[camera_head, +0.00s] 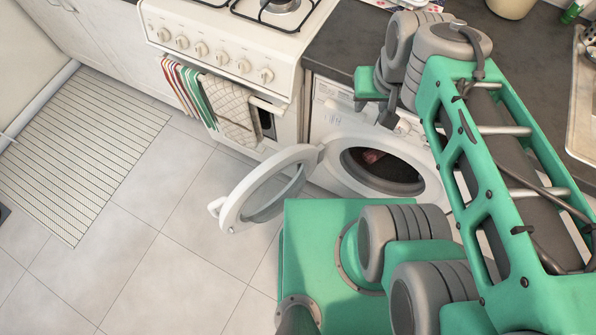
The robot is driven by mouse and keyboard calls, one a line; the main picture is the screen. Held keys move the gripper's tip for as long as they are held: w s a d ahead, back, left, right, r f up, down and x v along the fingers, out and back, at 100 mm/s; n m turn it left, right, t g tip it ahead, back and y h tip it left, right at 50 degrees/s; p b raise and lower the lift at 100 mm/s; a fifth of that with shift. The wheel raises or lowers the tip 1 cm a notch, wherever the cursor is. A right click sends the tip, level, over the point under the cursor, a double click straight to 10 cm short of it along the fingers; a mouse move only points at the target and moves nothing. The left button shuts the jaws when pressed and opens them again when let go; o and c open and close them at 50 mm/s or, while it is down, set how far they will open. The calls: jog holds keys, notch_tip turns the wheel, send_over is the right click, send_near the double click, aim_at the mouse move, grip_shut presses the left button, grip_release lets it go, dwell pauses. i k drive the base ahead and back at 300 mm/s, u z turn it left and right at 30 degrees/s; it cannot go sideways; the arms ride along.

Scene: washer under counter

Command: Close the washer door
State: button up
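The washer (328,119) is white and stands under the dark counter. Its round door (233,208) is swung wide open to the left, hinged at the left side of the drum opening (385,172). Something dark reddish lies inside the drum. My gripper (389,116) seems to be the small dark part at the end of my arm, in front of the washer's upper front. It is right of and above the open door, apart from it in the picture. Its fingers are small and partly hidden by my arm, so their opening is unclear.
A white stove (225,55) with knobs stands left of the washer, with striped and quilted towels (228,108) on its front. A striped mat (80,150) lies on the tiled floor. The floor (160,235) left of the door is clear. A sink (580,110) is at right.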

aim_at(231, 221)
jog(key=z, duration=2.95)
jog(key=k, duration=2.75)
jog(key=u, duration=1.05)
jog(key=i, duration=0.5)
jog(key=u, duration=0.4)
jog(key=k, duration=1.05)
jog(key=u, duration=1)
jog(key=i, duration=0.8)
jog(key=u, duration=0.5)
